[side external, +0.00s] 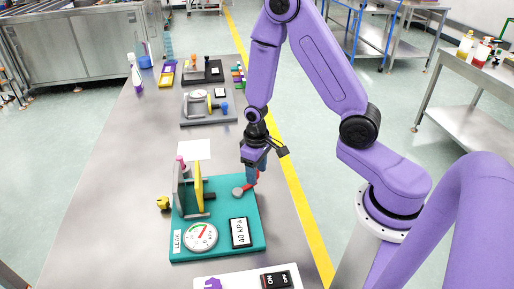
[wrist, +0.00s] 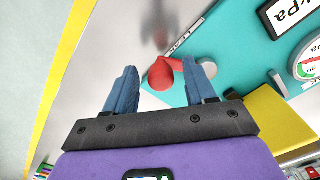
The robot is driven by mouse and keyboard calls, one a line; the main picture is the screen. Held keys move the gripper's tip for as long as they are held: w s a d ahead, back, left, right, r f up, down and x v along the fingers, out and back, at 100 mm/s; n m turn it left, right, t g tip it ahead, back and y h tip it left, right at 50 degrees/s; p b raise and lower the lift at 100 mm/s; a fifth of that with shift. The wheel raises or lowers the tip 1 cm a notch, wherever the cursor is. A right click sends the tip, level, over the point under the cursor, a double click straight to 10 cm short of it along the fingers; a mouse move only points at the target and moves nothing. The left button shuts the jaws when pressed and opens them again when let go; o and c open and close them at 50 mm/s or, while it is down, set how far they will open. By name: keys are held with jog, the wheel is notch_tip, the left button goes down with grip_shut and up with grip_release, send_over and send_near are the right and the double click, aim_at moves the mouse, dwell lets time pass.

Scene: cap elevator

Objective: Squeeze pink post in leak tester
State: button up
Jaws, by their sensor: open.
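The leak tester has a teal base (side external: 217,246) with a round gauge (side external: 201,237), a display reading 40 kPa (side external: 240,232), and upright grey (side external: 179,188) and yellow (side external: 199,187) plates. A small pink post (side external: 180,161) shows at the top of the grey plate; its lower part is hidden, and I cannot find it in the wrist view. My gripper (side external: 254,178) is open at the tester's right edge, away from the post. In the wrist view, a red lever (wrist: 165,75) lies between its blue fingers (wrist: 163,68). Whether they touch it is unclear.
A yellow-and-black piece (side external: 163,203) lies left of the tester. A white sheet (side external: 194,150) lies behind it. An ON/OFF switch panel (side external: 275,280) is in front. Other fixtures (side external: 208,107) stand farther back. The bench's left side is clear.

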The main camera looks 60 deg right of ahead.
notch_tip(320, 180, up, 17)
dwell(0.7)
jog(key=s+a+r+n, duration=0.1)
jog(key=s+a+n, duration=0.2)
jog(key=s, duration=0.7)
jog(key=s+a+n, duration=0.3)
jog(key=s+n, duration=0.5)
jog(key=s, duration=0.2)
jog(key=shift+s+a+r, duration=0.15)
jog(key=shift+s+r, duration=0.15)
jog(key=shift+r, duration=0.05)
dwell(4.2)
